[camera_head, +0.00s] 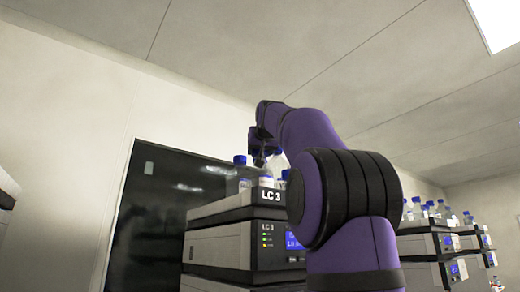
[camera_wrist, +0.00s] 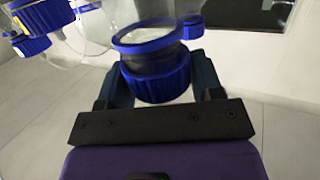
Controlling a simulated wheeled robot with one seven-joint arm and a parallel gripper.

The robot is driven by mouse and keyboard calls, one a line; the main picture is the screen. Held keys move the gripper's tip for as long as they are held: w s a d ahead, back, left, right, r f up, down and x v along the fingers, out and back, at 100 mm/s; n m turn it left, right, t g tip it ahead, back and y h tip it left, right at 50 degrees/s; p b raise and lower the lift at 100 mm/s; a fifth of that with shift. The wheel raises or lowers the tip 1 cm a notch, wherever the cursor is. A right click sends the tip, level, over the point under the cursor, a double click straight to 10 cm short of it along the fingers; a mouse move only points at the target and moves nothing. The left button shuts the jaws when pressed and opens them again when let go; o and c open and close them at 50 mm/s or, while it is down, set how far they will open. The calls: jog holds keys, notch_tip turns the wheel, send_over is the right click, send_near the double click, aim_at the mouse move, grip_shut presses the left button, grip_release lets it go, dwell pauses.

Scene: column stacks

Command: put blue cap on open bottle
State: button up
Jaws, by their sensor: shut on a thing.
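My gripper (camera_wrist: 160,82) is shut on a ribbed blue cap (camera_wrist: 162,88), with one dark finger on each side of it. Just beyond the cap in the wrist view is a blue ring (camera_wrist: 125,47) around a pale round opening, which looks like the mouth of the open bottle. The cap and ring overlap in the picture; I cannot tell whether they touch. In the head view, my gripper (camera_head: 262,158) is above the top of the LC 3 stack (camera_head: 225,209), among bottles. The held cap is not clear there.
Blue-capped bottles (camera_wrist: 30,46) also crowd the upper left of the wrist view. More bottles stand on instrument stacks (camera_head: 425,245) at the right. A dark glass panel (camera_head: 165,215) is behind.

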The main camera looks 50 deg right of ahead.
jog(key=shift+f, duration=0.5)
dwell(0.7)
jog(key=o, duration=1)
jog(key=v, duration=1)
jog(key=shift+s+a, duration=0.2)
jog(key=shift+s, duration=0.1)
